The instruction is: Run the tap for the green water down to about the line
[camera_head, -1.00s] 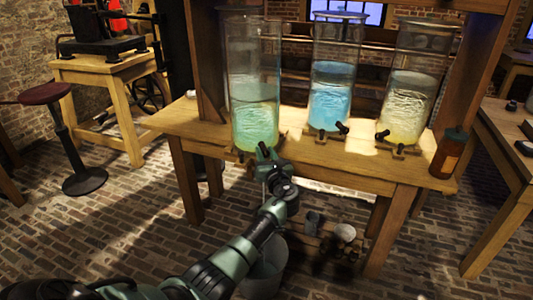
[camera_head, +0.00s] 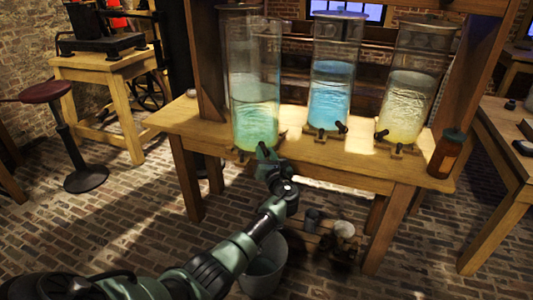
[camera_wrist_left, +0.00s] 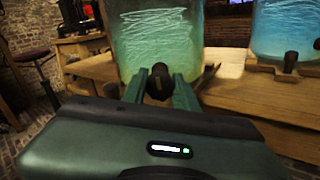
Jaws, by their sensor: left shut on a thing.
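The green water (camera_head: 256,122) stands in the lower half of the tall glass jar (camera_head: 253,55) at the left of the bench. I cannot make out a line on the jar. My left gripper (camera_head: 265,154) is at the foot of this jar, in front of it. In the left wrist view its two fingers (camera_wrist_left: 159,90) close around the dark tap (camera_wrist_left: 158,80) at the jar's base. A grey bucket (camera_head: 262,272) stands on the floor below, partly hidden by my left arm. I cannot see a stream clearly now. My right gripper is out of view.
A blue-water jar (camera_head: 331,95) and a pale yellow-water jar (camera_head: 407,100) stand to the right on the same wooden bench (camera_head: 300,157), each with a tap in front. A brown bottle (camera_head: 447,155) stands at the bench's right end.

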